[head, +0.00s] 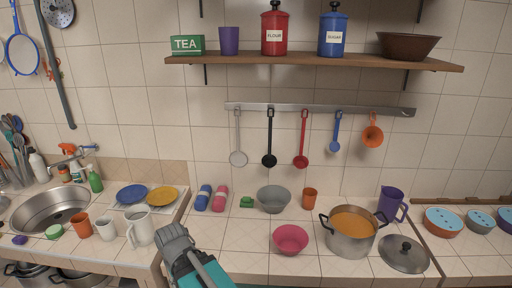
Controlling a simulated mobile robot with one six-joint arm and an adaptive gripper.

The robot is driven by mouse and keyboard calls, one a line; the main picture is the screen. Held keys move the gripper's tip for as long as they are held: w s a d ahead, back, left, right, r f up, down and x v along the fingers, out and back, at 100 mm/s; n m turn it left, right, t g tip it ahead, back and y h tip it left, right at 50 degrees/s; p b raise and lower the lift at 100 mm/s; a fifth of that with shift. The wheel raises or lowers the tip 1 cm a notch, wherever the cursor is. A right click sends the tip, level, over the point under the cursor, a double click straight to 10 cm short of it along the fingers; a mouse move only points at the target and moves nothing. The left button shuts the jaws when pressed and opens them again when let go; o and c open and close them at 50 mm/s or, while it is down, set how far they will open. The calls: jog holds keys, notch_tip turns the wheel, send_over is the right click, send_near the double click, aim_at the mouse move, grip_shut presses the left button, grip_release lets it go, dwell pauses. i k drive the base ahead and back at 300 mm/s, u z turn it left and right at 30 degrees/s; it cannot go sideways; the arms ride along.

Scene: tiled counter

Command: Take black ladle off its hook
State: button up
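The black ladle (269,140) hangs upright from the metal rail (320,109) on the tiled wall, its handle top at the rail and its round bowl at the bottom. It hangs between a light grey ladle (238,140) on the left and a red ladle (303,140) on the right, apart from both. Part of my arm, grey and teal, rises from the bottom edge left of centre, well below and left of the ladle. I cannot make out gripper fingers in this view.
A blue ladle (337,134) and an orange funnel (372,131) hang farther right. A wooden shelf (310,60) with canisters runs above. Below stand a grey bowl (273,199), a pink bowl (290,239) and a pot of orange soup (350,238). The wall before the ladle is clear.

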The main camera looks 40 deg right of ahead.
aim_at(269, 161)
jog(key=u, duration=0.35)
jog(key=k, duration=1.2)
jog(key=z, duration=1.15)
jog(key=i, duration=0.75)
jog(key=z, duration=0.05)
